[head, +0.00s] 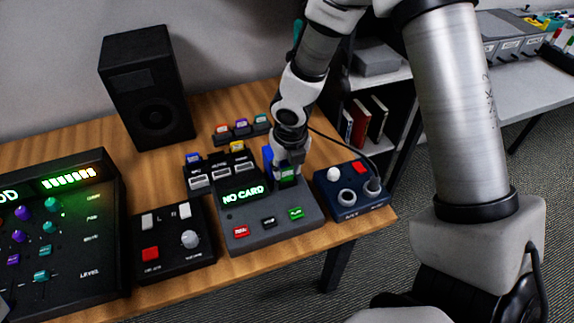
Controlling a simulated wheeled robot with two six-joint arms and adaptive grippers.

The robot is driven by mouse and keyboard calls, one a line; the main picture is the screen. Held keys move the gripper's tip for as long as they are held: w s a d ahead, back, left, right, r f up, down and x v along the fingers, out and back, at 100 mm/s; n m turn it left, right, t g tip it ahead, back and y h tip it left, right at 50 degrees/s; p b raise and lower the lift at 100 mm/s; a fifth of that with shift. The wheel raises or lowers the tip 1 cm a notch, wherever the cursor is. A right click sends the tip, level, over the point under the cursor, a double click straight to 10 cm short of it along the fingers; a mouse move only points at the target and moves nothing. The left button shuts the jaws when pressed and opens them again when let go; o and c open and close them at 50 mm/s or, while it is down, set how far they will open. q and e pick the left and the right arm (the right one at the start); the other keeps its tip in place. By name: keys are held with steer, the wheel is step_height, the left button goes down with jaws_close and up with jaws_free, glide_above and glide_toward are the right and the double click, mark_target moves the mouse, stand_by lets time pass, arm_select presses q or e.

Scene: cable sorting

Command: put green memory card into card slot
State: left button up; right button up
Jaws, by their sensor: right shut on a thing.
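The green memory card (287,174) is held upright in my right gripper (289,160), which is shut on it and points down over the right part of the grey card recorder (267,236). The recorder's display (243,196) reads "NO CARD" in green. The card's lower end is close to the recorder's top; I cannot tell whether it is in the slot. The card slot itself is hidden behind the card and gripper. A blue part (267,158) stands just left of the gripper. My left gripper is not in view.
A dark blue box (350,201) with jacks and a cable stands close on the right. A black switch box (172,259) and a mixer (100,230) are on the left. Behind are a rack of coloured cards (241,132) and a speaker (147,85).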

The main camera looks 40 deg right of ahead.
steer(key=shift+f, duration=0.25)
steer(key=shift+f+b, duration=0.25)
steer(key=shift+b, duration=0.05)
stand_by(0.4)
steer(key=o, duration=1.4)
step_height(320, 180, up, 7)
steer(key=p, duration=0.8)
steer(key=shift+r, duration=0.1)
